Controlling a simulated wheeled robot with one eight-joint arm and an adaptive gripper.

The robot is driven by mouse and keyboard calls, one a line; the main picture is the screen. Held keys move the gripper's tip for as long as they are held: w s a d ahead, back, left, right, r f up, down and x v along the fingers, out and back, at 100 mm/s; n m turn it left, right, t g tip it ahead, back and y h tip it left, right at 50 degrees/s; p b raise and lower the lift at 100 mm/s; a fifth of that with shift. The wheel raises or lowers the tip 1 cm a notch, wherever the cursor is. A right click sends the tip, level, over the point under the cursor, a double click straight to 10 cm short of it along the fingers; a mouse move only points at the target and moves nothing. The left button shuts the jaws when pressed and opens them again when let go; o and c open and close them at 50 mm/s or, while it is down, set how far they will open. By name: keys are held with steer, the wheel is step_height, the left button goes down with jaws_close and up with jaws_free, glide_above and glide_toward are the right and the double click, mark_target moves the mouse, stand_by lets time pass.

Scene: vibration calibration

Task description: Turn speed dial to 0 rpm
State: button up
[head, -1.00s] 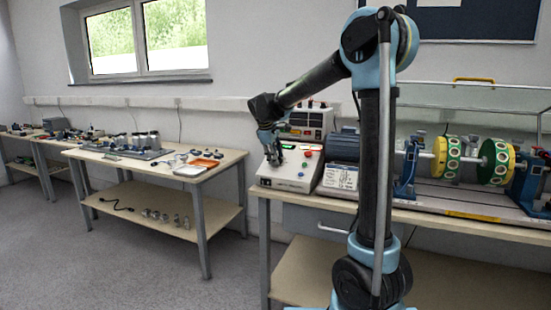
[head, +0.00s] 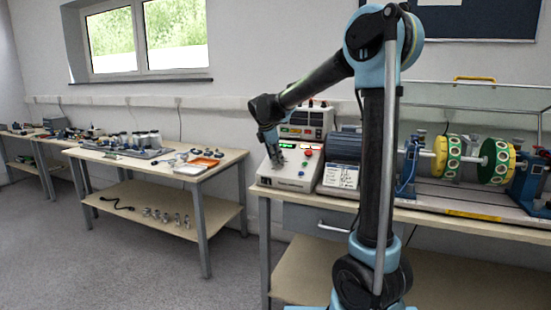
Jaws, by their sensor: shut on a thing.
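The white speed control box (head: 291,180) sits on the right bench, with a green-lit display and a red button (head: 308,153) on its sloped top. My gripper (head: 276,160) is down at the left part of the box's panel. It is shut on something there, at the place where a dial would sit. The speed dial itself is hidden behind my fingers, and its pointer and marks are too small to read.
A meter unit (head: 305,121) stands behind the box. A motor (head: 345,147) and a shaft with green and yellow discs (head: 446,157) stand to the right. A bench with trays and jars (head: 200,170) is at the left. Grey floor lies open between.

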steer(key=shift+n, duration=0.3)
steer(key=o, duration=1)
steer(key=shift+r, duration=0.1)
steer(key=v, duration=1.1)
steer(key=shift+s+a+r, duration=0.15)
steer(key=shift+s+r, duration=0.1)
